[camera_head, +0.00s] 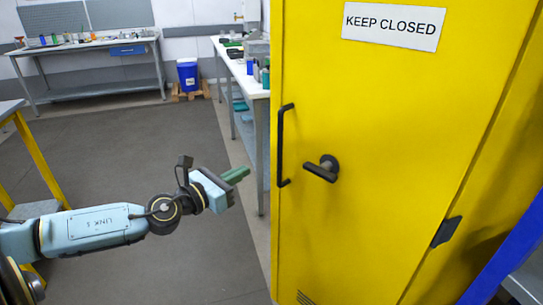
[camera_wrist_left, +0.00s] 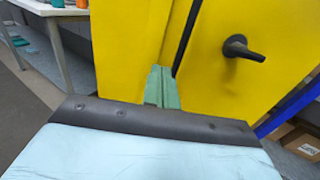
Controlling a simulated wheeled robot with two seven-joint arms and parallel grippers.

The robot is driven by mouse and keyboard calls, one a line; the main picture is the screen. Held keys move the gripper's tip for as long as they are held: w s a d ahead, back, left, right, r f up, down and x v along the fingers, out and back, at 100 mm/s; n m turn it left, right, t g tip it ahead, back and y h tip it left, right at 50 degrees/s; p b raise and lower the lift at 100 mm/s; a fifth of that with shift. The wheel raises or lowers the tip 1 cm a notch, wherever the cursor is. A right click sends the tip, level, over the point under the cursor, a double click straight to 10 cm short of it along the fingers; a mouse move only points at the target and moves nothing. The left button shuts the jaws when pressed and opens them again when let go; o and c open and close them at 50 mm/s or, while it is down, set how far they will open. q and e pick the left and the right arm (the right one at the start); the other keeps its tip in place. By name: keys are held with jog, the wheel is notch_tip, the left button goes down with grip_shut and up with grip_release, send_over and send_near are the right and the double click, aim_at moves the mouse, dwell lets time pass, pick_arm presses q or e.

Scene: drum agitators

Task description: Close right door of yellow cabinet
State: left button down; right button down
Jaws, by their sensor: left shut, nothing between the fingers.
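The yellow cabinet door (camera_head: 385,130) fills the right half of the head view, with a "KEEP CLOSED" sign (camera_head: 393,26), a black vertical bar handle (camera_head: 281,145) near its left edge and a black lever handle (camera_head: 321,169). The door also shows in the left wrist view (camera_wrist_left: 285,75), with the lever handle (camera_wrist_left: 243,48) at upper right. I cannot tell how far the door stands open. My left gripper (camera_head: 237,175) is shut and empty, left of the door's edge and apart from it in the head view. Its green fingers (camera_wrist_left: 161,88) overlap yellow panels in the wrist view.
A white workbench (camera_head: 240,75) stands behind the door's left edge. Another bench (camera_head: 85,45) and a blue bin (camera_head: 188,75) are at the back. A yellow-legged table (camera_head: 40,160) is at the left. Grey floor (camera_head: 130,140) between is clear.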

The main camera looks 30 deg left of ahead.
pick_arm(q)
jog(key=p+x, duration=0.1)
jog(key=x, duration=1)
pick_arm(e)
jog(key=shift+s+a+r, duration=0.25)
jog(key=shift+a+r, duration=0.4)
jog(key=shift+a, duration=0.3)
pick_arm(q)
jog(key=shift+w, duration=0.1)
pick_arm(e)
jog(key=shift+s, duration=0.15)
pick_arm(q)
jog(key=shift+w, duration=0.1)
pick_arm(e)
jog(key=shift+d+f, duration=0.1)
